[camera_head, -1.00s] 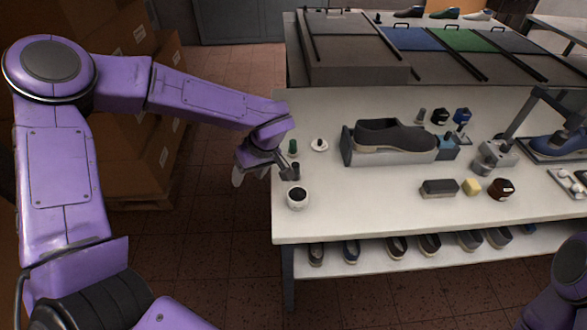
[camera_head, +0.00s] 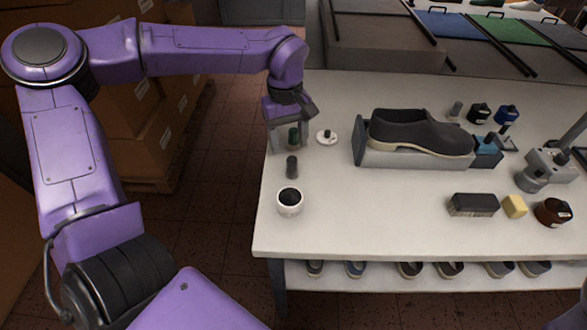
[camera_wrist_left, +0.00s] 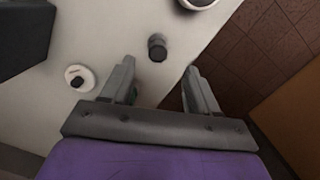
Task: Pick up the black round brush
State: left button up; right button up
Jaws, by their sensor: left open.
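A dark upright cylinder (camera_head: 292,166) near the table's left edge best fits the black round brush. It also shows in the left wrist view (camera_wrist_left: 157,47), just beyond the gap between the fingertips, untouched. My left gripper (camera_head: 289,142) is open above the table's left edge, farther back than the dark cylinder. In the left wrist view its two fingers (camera_wrist_left: 160,68) stand apart with bare table between them. A green-topped cylinder (camera_head: 294,137) shows at the fingers in the head view; whether they touch it I cannot tell. My right gripper is not in view.
A white cup with dark contents (camera_head: 290,202) stands in front of the cylinder. A white disc with a black knob (camera_head: 327,137) lies to the right. A dark shoe (camera_head: 420,132) on a grey stand and a rectangular black brush (camera_head: 474,204) are farther right.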

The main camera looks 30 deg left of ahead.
aim_at(292, 161)
pick_arm(q)
jog(key=f, duration=0.3)
jog(key=shift+w+f, duration=0.1)
jog(key=shift+w, duration=0.3)
jog(key=f, duration=0.1)
jog(key=s+f, duration=0.1)
jog(key=f, duration=0.1)
jog(key=d+f, duration=0.1)
jog(key=shift+s+d+f+p, duration=0.1)
jog(key=shift+s+f+p, duration=0.15)
jog(key=shift+f+p, duration=0.05)
jog(key=shift+w+f, duration=0.2)
jog(key=shift+f, duration=0.05)
jog(key=shift+r, duration=0.1)
grip_shut()
jog(key=shift+r, duration=0.1)
jog(key=shift+r, duration=0.3)
jog(key=r, duration=0.3)
jog(key=shift+s, duration=0.3)
jog(key=s+d+r, duration=0.2)
jog(key=s+r, duration=0.7)
jog(key=s, duration=0.4)
jog(key=shift+s+d, duration=0.2)
jog(key=shift+d, duration=0.1)
